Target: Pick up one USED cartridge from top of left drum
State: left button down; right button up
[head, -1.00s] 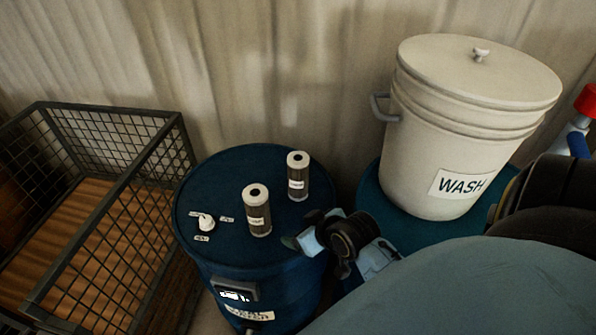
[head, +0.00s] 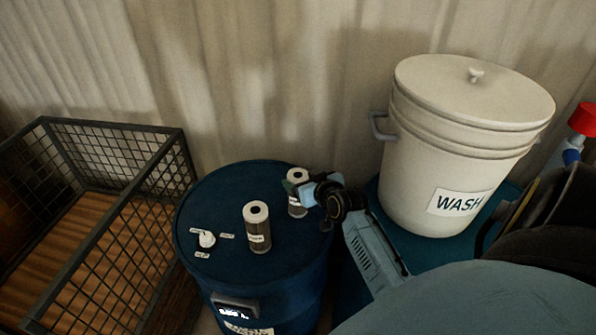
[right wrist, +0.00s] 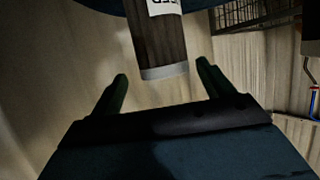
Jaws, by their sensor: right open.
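Two cartridges with white caps and dark ribbed bodies stand upright on top of the blue left drum (head: 225,185). The near cartridge (head: 257,228) is in the middle of the drum top. The far cartridge (head: 297,176) is near the drum's right back edge, partly covered by my right gripper (head: 297,188). In the right wrist view, my right gripper (right wrist: 162,88) is open, with a finger on each side and a cartridge (right wrist: 160,45) ahead, its white end near the gap. It does not grip it. The label there is cut off. My left gripper is not in view.
A white lidded WASH bucket (head: 455,150) stands on another blue drum to the right. A wire-mesh crate (head: 125,215) is at the left. A white knob (head: 206,239) and small labels lie on the drum top. A bottle with a red top (head: 582,118) is at the far right.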

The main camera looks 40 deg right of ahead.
aim_at(295, 174)
jog(key=shift+a+x, duration=0.15)
jog(key=shift+x, duration=1.1)
jog(key=shift+a+x, duration=0.1)
jog(key=shift+x, duration=1.15)
jog(key=shift+w+r, duration=0.1)
jog(key=shift+c, duration=0.2)
jog(key=shift+r, duration=0.1)
jog(key=c, duration=1.6)
